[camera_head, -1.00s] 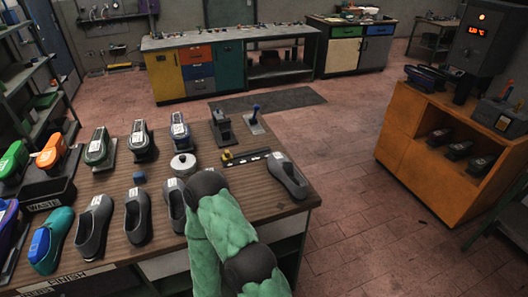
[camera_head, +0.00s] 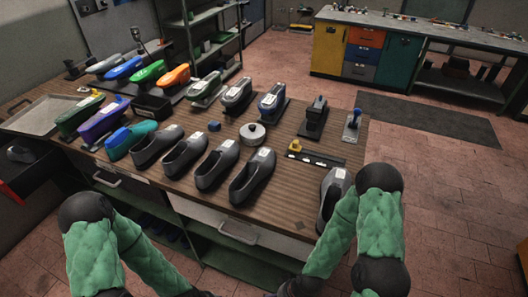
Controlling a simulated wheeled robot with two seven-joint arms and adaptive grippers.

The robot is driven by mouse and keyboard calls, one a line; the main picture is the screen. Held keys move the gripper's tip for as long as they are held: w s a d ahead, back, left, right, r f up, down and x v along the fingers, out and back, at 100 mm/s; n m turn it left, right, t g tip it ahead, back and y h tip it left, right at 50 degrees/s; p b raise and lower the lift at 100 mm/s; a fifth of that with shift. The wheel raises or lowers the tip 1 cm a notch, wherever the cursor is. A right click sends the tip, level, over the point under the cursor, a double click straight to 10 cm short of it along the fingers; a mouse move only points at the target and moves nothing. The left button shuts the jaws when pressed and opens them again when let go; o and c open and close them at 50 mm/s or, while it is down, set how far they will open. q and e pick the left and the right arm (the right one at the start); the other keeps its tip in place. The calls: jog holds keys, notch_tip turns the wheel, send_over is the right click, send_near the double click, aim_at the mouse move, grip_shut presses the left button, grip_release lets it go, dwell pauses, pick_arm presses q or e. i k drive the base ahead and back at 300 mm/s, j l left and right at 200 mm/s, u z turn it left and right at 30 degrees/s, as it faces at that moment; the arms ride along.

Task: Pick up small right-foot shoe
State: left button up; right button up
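Several dark grey shoes lie in a row along the front of the wooden bench (camera_head: 290,210). From the left they include a first grey shoe (camera_head: 157,146), a second (camera_head: 186,152), a third (camera_head: 216,165) and a fourth (camera_head: 252,177). Another grey shoe (camera_head: 331,192) lies apart at the right end, partly hidden by my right arm. Some carry white labels, too small to read, so I cannot tell which is the small right-foot one. My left arm hangs at the lower left and my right arm at the lower right. Neither gripper's fingers show.
Colored shoes on lasts (camera_head: 130,138) and grey lasts (camera_head: 237,95) stand behind the row. A round grey tin (camera_head: 252,133), a blue cube (camera_head: 214,126) and a black measuring bar (camera_head: 316,157) lie on the bench. A grey tray (camera_head: 45,114) is at the left.

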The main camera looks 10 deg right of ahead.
aim_at(174, 163)
jog(key=i+j+z, duration=0.15)
jog(key=j+z, duration=0.2)
jog(key=j, duration=0.75)
jog(key=j+z, duration=0.3)
jog(key=j, duration=0.85)
jog(key=i+j+z, duration=0.35)
jog(key=i+j, duration=0.2)
